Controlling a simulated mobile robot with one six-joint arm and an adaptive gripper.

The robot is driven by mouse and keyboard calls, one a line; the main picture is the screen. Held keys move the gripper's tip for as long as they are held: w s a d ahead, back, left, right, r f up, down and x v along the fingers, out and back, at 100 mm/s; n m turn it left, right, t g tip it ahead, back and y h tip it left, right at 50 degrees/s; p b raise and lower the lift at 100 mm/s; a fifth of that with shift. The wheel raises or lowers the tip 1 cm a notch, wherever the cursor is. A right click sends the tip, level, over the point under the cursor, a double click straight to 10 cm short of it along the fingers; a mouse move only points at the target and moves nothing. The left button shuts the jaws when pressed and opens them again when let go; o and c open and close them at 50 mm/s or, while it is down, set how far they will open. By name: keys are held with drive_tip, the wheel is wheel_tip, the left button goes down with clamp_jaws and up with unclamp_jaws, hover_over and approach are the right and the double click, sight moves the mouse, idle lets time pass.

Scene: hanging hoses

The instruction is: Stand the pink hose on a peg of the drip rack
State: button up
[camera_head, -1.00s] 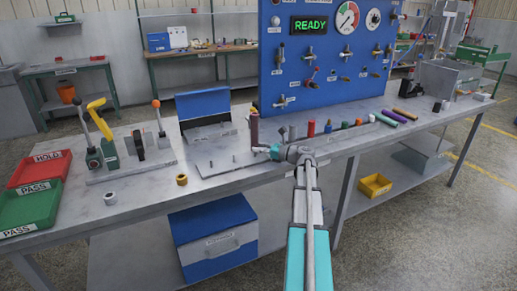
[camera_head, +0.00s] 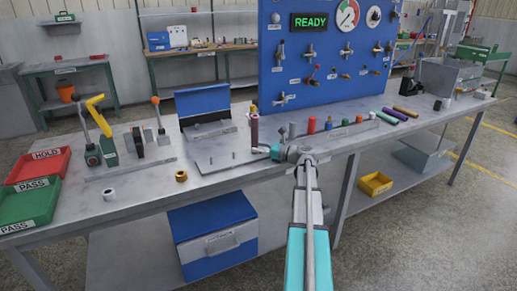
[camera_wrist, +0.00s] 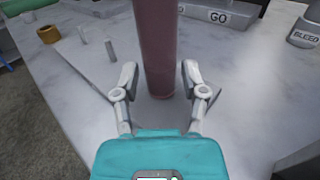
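The pink hose (camera_head: 254,131) is a dull dark-pink cylinder standing upright at the right end of the drip rack (camera_head: 205,166). In the wrist view the hose (camera_wrist: 158,45) rises between the two fingers of my gripper (camera_wrist: 159,75). The fingers are apart, with a gap on each side of the hose, so the gripper is open. In the head view my gripper (camera_head: 264,149) is low beside the hose's foot. Thin bare pegs (camera_head: 234,155) stand on the rack's plate, left of the hose. I cannot tell whether the hose's foot rests on the plate or the bench.
A blue panel (camera_head: 322,50) stands behind the bench. Several coloured hoses (camera_head: 388,117) lie to the right, near short upright cylinders (camera_head: 311,125). A brass ring (camera_head: 181,176) and levers are to the left.

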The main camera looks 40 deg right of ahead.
drive_tip(key=shift+o, duration=0.9)
drive_tip(key=shift+s, duration=0.2)
drive_tip(key=v, duration=1.1)
drive_tip(key=shift+s+d, duration=0.2)
drive_tip(key=shift+s, duration=0.05)
idle(0.4)
